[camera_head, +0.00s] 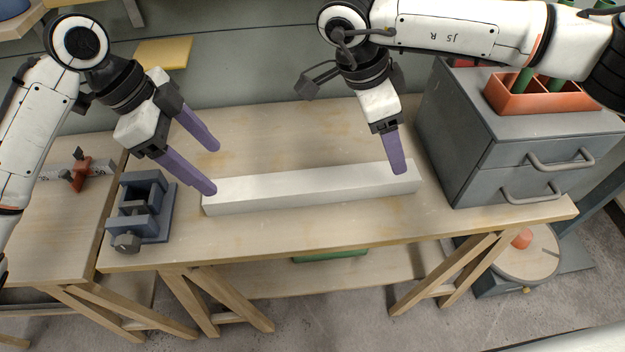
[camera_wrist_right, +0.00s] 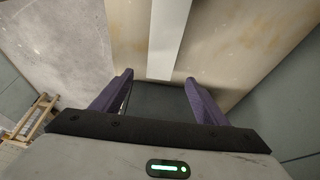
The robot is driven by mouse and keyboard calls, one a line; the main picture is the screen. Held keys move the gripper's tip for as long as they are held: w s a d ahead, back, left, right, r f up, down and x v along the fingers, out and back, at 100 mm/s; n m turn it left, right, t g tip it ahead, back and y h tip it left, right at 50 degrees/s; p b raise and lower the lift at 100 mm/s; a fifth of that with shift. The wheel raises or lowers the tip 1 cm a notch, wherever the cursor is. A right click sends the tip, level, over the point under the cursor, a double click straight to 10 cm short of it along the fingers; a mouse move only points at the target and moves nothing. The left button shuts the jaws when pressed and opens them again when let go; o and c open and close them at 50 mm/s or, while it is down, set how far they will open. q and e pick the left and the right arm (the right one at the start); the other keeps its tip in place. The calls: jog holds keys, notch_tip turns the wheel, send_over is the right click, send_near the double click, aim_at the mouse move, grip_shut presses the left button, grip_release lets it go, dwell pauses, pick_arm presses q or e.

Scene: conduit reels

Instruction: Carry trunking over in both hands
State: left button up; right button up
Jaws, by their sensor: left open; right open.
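The trunking (camera_head: 310,187) is a long, pale, straight bar lying across the workbench. In the right wrist view the trunking (camera_wrist_right: 167,40) runs away from the camera, its near end between the fingertips. My left gripper (camera_head: 214,169) is open at the trunking's left end, its purple fingers apart, one tip near the end and one farther back. My right gripper (camera_wrist_right: 160,77) is open near the right end, one finger on each side of the bar's line. In the head view only one right finger shows clearly. Neither gripper is closed on the bar.
A grey drawer cabinet (camera_head: 500,150) with an orange bin (camera_head: 540,95) on top stands close to the trunking's right end. A blue-grey vise (camera_head: 145,208) sits left of the bar. The wooden bench (camera_head: 270,130) is clear behind the trunking.

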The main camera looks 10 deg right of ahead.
aim_at(237, 188)
pick_arm(q)
jog(key=x, duration=1)
jog(key=shift+d+f, duration=0.15)
pick_arm(e)
jog(key=x, duration=1)
jog(key=shift+f, duration=0.25)
pick_arm(q)
jog(key=shift+c, duration=0.4)
pick_arm(e)
jog(key=shift+c, duration=0.4)
pick_arm(q)
jog(key=shift+w, duration=0.1)
jog(key=c, duration=1.4)
pick_arm(e)
jog(key=shift+w, duration=0.1)
jog(key=c, duration=1.4)
